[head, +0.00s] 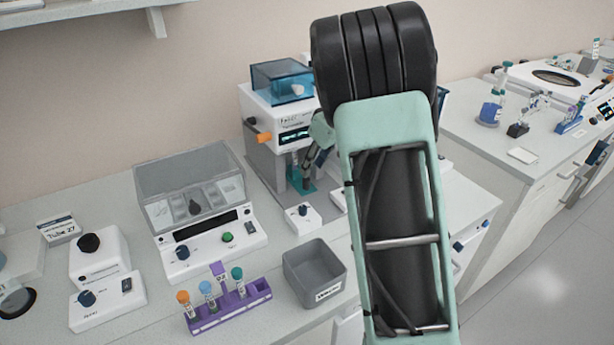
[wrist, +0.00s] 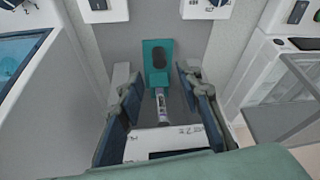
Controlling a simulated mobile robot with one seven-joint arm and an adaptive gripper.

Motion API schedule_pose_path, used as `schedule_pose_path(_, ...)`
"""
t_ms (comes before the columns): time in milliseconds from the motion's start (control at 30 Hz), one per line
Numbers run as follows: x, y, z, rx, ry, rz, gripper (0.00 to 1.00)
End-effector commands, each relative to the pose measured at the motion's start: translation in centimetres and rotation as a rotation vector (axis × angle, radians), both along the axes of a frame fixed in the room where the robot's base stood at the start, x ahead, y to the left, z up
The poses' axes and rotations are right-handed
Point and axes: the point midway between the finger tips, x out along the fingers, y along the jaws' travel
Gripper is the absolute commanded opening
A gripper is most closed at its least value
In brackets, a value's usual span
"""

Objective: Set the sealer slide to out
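The sealer (head: 285,115) is a white and grey machine with a blue clear lid and an orange knob, at the back middle in the head view. Its teal slide (head: 295,180) lies low in its front bay. In the wrist view the slide (wrist: 158,48) is a teal plate with a dark oval opening, ahead of my fingertips. A small clear tube (wrist: 161,105) with a label shows at the slide's near end. My gripper (wrist: 158,82) is open, its fingers on either side of the tube and apart from it. In the head view my gripper (head: 310,175) is partly hidden by my arm.
A small white control box (head: 303,217) stands before the sealer. A grey bin (head: 314,273), a purple rack (head: 230,305) with several capped tubes, and a clear-lidded device (head: 205,245) stand to the left and front. My arm hides the bench's right part.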

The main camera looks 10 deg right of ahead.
Motion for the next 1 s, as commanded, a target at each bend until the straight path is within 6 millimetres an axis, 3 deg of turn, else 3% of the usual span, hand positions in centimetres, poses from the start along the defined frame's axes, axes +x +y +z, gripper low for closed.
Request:
schedule_pose_path(100, 0.7, 0.5, -2.3, -0.002, 0.005, 0.0, 0.33)
schedule_pose_path(300, 1.5, 1.0, -4.7, -0.002, 0.002, 0.0, 0.33)
schedule_pose_path(700, 1.8, 1.3, -5.5, -0.001, 0.0, 0.0, 0.33)
schedule_pose_path(1000, 1.8, 1.3, -5.5, -0.001, 0.001, 0.0, 0.02)
